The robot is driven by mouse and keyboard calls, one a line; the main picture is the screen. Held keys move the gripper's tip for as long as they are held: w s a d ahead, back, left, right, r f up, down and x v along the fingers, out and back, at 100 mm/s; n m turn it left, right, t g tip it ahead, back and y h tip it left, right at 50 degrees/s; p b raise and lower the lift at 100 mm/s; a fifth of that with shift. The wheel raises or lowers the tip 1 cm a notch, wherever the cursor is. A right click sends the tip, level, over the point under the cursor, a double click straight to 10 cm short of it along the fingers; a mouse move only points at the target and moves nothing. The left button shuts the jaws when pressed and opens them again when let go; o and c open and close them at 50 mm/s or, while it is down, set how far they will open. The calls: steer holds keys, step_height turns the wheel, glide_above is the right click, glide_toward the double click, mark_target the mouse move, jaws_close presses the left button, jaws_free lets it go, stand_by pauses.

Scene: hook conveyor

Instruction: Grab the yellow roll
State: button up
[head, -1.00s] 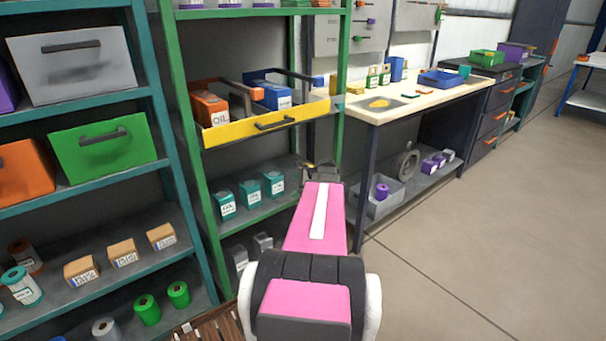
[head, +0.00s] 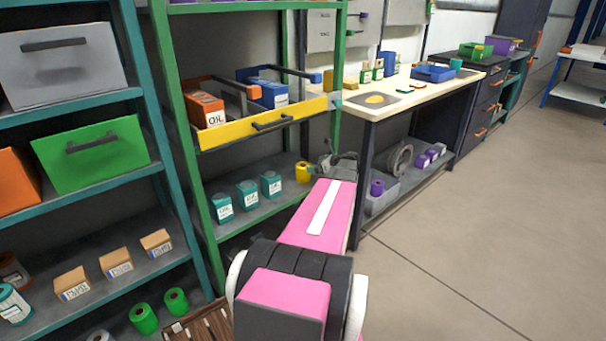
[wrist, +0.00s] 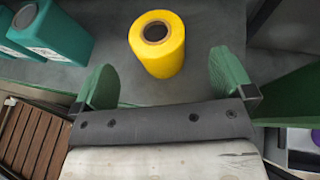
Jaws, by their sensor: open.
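The yellow roll (wrist: 157,54) stands upright on the grey shelf in the wrist view, with its dark core hole facing up. In the head view the yellow roll (head: 302,172) is at the right end of the lower shelf of the green rack, beside the teal boxes. My gripper (wrist: 165,82) is open, its two green fingers apart and empty. The roll is just ahead of the fingertips, roughly centred between them, and not held. In the head view my gripper (head: 325,166) is partly hidden by my own arm, close to the right of the roll.
Several teal boxes (head: 247,194) stand left of the roll on the shelf. A green rack post (head: 335,130) rises close by my gripper. The yellow-fronted drawer (head: 240,131) is pulled out above. A workbench (head: 400,97) stands to the right, with open floor before it.

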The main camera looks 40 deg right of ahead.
mark_target(303, 172)
steer(key=shift+a+x, duration=0.2)
steer(key=shift+x, duration=2.85)
steer(key=shift+s+f, duration=0.1)
steer(key=shift+s, duration=0.05)
steer(key=c, duration=1.1)
